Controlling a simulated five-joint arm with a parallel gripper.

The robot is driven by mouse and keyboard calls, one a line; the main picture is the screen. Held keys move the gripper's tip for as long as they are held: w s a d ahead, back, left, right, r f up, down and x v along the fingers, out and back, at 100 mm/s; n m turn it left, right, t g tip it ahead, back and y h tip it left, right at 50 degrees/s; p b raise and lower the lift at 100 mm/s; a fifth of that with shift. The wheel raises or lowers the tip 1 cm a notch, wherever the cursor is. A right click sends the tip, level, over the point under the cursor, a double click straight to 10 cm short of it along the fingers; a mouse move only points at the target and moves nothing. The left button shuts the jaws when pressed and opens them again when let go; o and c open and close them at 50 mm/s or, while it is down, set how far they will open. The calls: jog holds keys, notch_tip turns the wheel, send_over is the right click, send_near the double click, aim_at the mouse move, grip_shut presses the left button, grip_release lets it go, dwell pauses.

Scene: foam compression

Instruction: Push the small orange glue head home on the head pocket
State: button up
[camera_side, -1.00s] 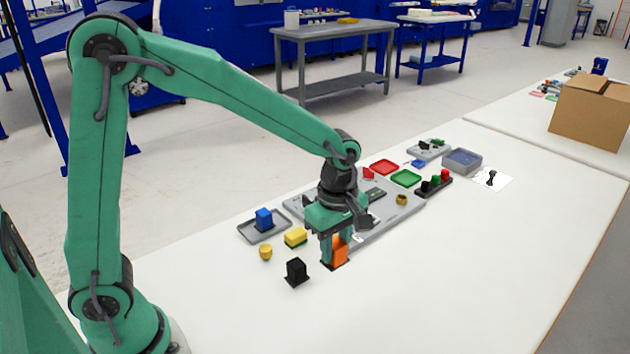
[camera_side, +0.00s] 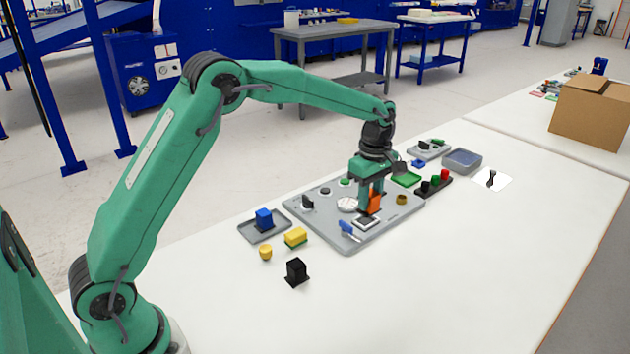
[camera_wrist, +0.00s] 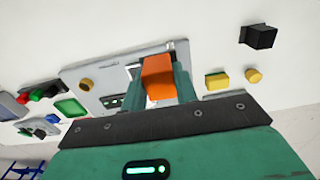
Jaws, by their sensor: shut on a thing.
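The small orange glue head (camera_side: 375,200) is between the fingers of my gripper (camera_side: 370,199). It also shows in the wrist view (camera_wrist: 158,78), upright between the two green fingers (camera_wrist: 158,82). The gripper is shut on it and points down over the front right part of the grey board (camera_side: 330,237). A square, white-edged dark spot (camera_side: 366,223), perhaps the head pocket, shows on the board just below and in front of the orange head. The gripper hides part of the board, and I cannot tell whether the head touches it.
A blue-handled tool (camera_side: 350,231), a white disc (camera_side: 347,204) and a brown-yellow cup (camera_side: 401,199) sit on the board near the gripper. A black block (camera_side: 296,271), a yellow block (camera_side: 295,237) and a yellow cup (camera_side: 265,252) stand in front.

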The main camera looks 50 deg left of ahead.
jog(key=w+a+f, duration=0.1)
jog(key=w+a, duration=0.4)
jog(key=shift+w, duration=0.25)
jog(key=shift+a+f, duration=0.1)
jog(key=shift+f, duration=0.1)
jog(key=shift+f, duration=2.9)
jog(key=shift+f, duration=0.85)
jog(key=o, duration=1.2)
jog(key=shift+c, duration=0.2)
